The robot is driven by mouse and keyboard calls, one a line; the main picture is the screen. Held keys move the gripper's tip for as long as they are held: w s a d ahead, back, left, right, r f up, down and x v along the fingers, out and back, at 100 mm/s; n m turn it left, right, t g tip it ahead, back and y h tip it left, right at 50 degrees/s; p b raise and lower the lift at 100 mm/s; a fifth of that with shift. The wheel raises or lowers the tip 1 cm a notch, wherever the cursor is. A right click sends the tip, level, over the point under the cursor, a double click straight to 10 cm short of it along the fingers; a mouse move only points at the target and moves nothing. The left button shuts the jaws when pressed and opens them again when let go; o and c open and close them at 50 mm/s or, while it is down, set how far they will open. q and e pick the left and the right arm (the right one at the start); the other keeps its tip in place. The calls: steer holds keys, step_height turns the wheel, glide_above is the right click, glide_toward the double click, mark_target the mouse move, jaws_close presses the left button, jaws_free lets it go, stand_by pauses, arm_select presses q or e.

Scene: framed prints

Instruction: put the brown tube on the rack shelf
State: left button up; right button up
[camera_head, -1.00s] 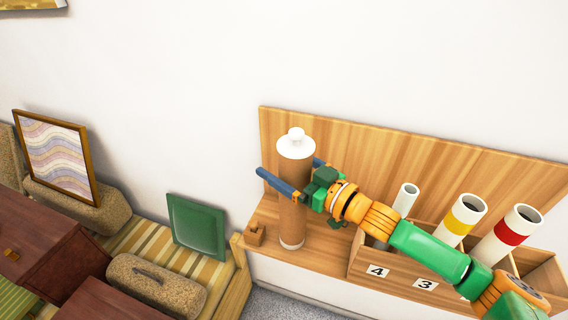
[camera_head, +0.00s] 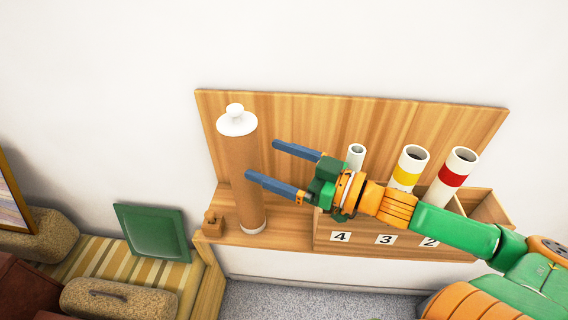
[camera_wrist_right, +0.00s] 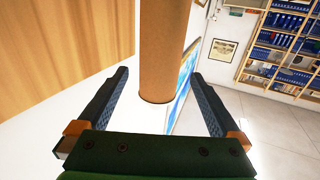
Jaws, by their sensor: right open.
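The brown tube (camera_head: 240,180), with a white knobbed cap, stands upright on the left part of the wooden rack shelf (camera_head: 285,233). It also shows in the right wrist view (camera_wrist_right: 160,45), ahead of the fingers and between their lines. My right gripper (camera_head: 262,161) is open and empty to the right of the tube. Its near fingertip overlaps the tube's right edge in the head view; whether it touches cannot be told. The fingers also show in the wrist view (camera_wrist_right: 160,88). My left gripper is not in view.
Several white tubes, including a yellow-banded one (camera_head: 405,178) and a red-banded one (camera_head: 452,180), stand in numbered bins at right. A small wooden block (camera_head: 213,224) sits left of the brown tube. A green framed panel (camera_head: 152,232) leans against the wall.

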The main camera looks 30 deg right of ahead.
steer(key=shift+v, duration=1)
